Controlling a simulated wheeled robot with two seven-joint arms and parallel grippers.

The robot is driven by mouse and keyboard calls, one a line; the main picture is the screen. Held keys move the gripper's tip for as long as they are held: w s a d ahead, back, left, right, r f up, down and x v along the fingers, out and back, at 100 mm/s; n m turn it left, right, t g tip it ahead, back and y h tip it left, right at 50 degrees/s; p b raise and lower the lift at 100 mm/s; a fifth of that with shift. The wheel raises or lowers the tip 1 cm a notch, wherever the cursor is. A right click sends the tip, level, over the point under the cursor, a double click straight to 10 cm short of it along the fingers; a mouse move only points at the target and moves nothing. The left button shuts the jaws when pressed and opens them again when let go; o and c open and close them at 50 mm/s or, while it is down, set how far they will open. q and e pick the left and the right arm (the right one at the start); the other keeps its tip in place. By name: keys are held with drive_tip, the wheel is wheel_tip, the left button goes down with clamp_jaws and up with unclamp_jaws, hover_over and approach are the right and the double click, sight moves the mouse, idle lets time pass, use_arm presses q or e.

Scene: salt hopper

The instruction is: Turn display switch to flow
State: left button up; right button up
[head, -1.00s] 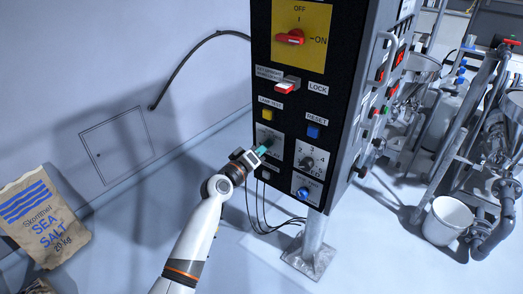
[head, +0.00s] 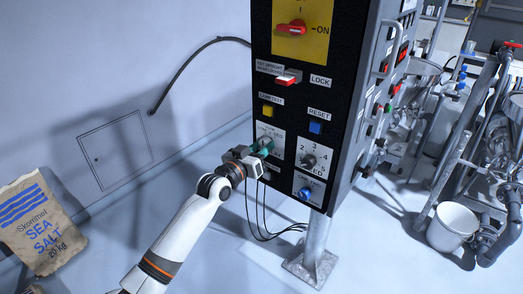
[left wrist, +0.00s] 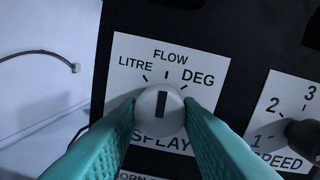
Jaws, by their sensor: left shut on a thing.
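The display switch (left wrist: 160,112) is a round pale knob with a dark pointer bar on a white plate (left wrist: 126,68) marked LITRE, FLOW and DEG. In the left wrist view its bar points nearly straight up, roughly at the FLOW mark. My left gripper (left wrist: 160,115) has its teal fingers on both sides of the knob and is shut on it. In the head view my left gripper (head: 264,150) is at the lower left of the black panel and largely hides the knob. My right gripper is not in view.
The speed knob (head: 308,161) sits close to the right of the switch, with a blue button (head: 305,193) below it. A yellow button (head: 267,111) and a blue reset button (head: 315,127) are above. Cables (head: 262,222) hang under the panel (head: 345,110). A salt bag (head: 38,220) is at left.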

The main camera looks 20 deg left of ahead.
use_arm(q)
drive_tip(key=shift+m, duration=0.4)
drive_tip(key=o, duration=1)
drive_tip(key=shift+c, duration=0.2)
drive_tip(key=b+v, duration=0.1)
drive_tip(key=v, duration=1.1)
drive_tip(key=shift+f, duration=0.15)
